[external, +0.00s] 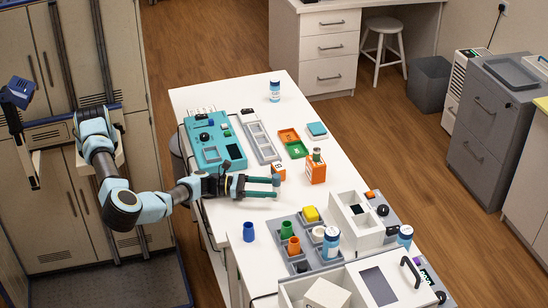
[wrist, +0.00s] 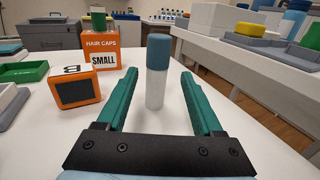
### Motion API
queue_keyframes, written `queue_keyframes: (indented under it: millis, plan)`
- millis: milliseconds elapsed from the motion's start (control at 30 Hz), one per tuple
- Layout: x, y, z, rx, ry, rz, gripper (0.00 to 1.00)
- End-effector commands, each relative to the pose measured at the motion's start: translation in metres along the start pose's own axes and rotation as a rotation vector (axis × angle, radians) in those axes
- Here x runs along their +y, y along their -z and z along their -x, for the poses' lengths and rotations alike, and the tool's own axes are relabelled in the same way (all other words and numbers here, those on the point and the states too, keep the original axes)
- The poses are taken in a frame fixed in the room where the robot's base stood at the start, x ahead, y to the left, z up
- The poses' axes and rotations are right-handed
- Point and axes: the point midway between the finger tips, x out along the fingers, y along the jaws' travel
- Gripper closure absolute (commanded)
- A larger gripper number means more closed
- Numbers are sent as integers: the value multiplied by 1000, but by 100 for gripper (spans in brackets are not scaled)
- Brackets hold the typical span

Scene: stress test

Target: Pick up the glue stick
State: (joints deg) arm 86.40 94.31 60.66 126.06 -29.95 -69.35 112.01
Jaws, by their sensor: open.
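The glue stick (wrist: 158,85) stands upright on the white table, with a pale, translucent body and a grey-blue cap. In the wrist view it is between the two green fingers of my gripper (wrist: 159,76), near their tips, with a gap on each side. In the external view its blue cap (external: 276,179) shows at the fingertips of my gripper (external: 262,187); most of its body is hidden there. My gripper is open, low over the table, and reaches out to the right. It holds nothing.
A small orange block marked B (wrist: 78,87) stands close to the left finger. Behind it is an orange HAIR CAPS box (wrist: 100,56) with a green item on top. Grey trays with cups (external: 300,245) lie nearer the camera. A teal device (external: 213,140) lies behind the arm.

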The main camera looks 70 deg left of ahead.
Motion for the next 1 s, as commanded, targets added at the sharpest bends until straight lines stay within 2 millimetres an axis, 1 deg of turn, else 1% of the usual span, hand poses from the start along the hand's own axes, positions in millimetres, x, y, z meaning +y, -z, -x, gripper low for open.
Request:
queue_keyframes:
  millis: [167,300,400,533,733,1000]
  plan:
    - [2,-2,-14,0,0,2,32]
    - [6,-3,-36,0,-1,3,32]
    - [4,-1,-48,0,1,2,32]
    - [5,1,-55,1,0,0,32]
    - [4,2,-55,1,0,0,32]
    - [4,1,-55,0,0,0,62]
